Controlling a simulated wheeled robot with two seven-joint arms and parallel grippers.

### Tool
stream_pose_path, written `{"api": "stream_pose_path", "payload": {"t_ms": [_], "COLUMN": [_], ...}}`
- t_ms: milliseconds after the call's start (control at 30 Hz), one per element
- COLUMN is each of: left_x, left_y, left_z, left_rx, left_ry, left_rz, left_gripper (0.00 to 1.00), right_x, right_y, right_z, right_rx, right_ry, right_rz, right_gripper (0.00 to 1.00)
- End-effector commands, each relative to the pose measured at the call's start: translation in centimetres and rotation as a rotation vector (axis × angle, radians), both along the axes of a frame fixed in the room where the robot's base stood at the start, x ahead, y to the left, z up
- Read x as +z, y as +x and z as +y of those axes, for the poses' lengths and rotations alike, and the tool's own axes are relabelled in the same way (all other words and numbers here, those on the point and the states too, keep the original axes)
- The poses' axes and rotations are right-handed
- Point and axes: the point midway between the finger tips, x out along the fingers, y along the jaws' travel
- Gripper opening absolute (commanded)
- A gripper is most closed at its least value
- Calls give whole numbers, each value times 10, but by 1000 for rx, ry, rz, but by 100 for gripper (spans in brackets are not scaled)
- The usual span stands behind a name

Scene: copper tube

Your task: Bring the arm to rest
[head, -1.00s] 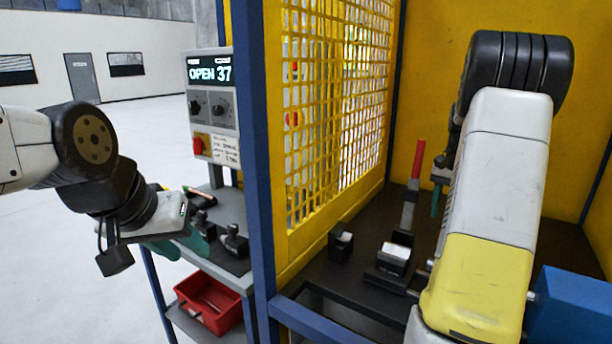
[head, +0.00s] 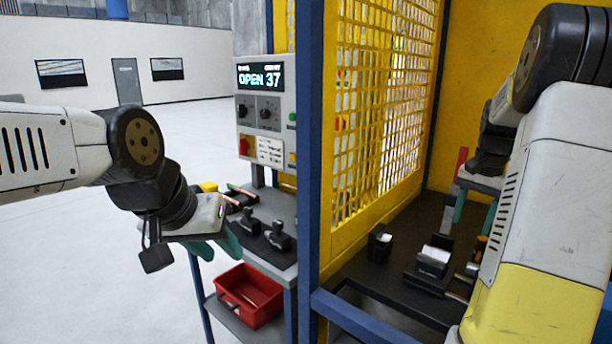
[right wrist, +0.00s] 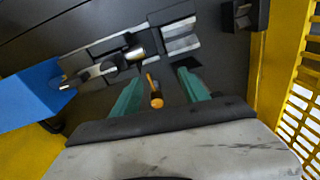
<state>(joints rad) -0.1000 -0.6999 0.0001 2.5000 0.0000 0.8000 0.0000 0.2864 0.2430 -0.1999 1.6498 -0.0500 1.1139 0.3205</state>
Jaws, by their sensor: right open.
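In the head view my left arm reaches in from the left. Its gripper (head: 215,247), with teal fingers, hangs beside the left bench, apart from the black knobbed parts on it. Whether it is open or shut is unclear. My right arm reaches into the yellow booth, and its gripper (head: 473,210) is partly hidden by the arm. In the right wrist view the right gripper (right wrist: 160,80) is open, teal fingers apart. An orange-handled part (right wrist: 155,92) shows between the fingers; no grip is visible. A metal fixture (right wrist: 112,50) lies just beyond the fingertips.
A blue post (head: 310,150) and yellow mesh panel (head: 385,110) stand between my arms. A control box reads OPEN 37 (head: 260,78). A red bin (head: 250,293) sits on the lower shelf. A blue block (right wrist: 28,95) is left of the fixture. Floor at left is clear.

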Motion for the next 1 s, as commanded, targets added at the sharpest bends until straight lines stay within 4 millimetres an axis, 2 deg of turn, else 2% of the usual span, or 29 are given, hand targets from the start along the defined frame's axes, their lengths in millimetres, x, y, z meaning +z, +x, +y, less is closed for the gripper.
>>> {"api": "stream_pose_path", "payload": {"t_ms": [167, 367, 533, 700, 833, 1000], "left_x": [0, 0, 0, 0, 0, 0], "left_y": [0, 0, 0, 0, 0, 0], "left_z": [0, 0, 0, 0, 0, 0], "left_rx": [0, 0, 0, 0, 0, 0], "left_ry": [0, 0, 0, 0, 0, 0], "left_rz": [0, 0, 0, 0, 0, 0], "left_gripper": [36, 36, 36, 36, 36, 36], "right_x": [24, 54, 74, 73, 65, 58], "right_y": [-12, -43, -95, -151, -180, -196], "right_z": [38, 101, 173, 227, 249, 260], "right_rx": [91, 253, 463, 654, 751, 806], "right_ry": [4, 2, -13, -46, -70, -85], "right_rz": [-65, -173, -306, -427, -487, -521], "right_gripper": [52, 52, 52, 52, 52, 52]}}
